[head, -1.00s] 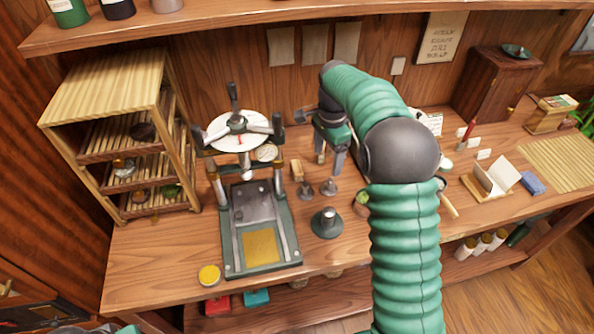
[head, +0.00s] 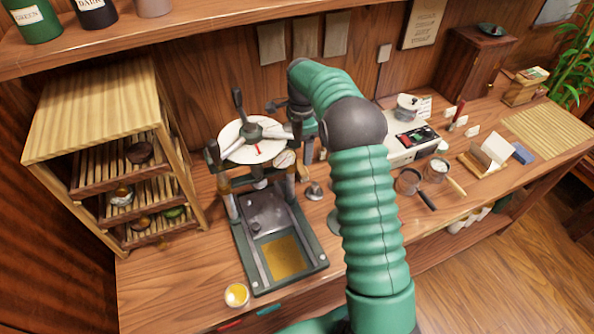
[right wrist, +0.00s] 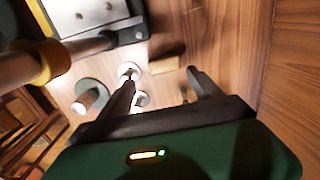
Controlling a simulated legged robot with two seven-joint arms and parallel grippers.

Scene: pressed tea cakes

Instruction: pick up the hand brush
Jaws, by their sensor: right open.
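A small tan block, perhaps the hand brush (right wrist: 165,65), lies on the table near the wall in the right wrist view. Bristles cannot be made out. My right gripper (right wrist: 160,80) is open and empty, its two fingers pointing toward the block, which shows beyond and between the tips, apart from them. In the head view the right gripper (head: 313,140) is behind the press on its right side, partly covered by my own arm. My left gripper is not in view.
The press (head: 255,140) with its round white plate stands just left of the right gripper. Small metal weights (head: 315,191) stand beside it. A slatted wooden rack (head: 95,105) is at the left, a scale (head: 410,140) at the right. The back wall is close behind.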

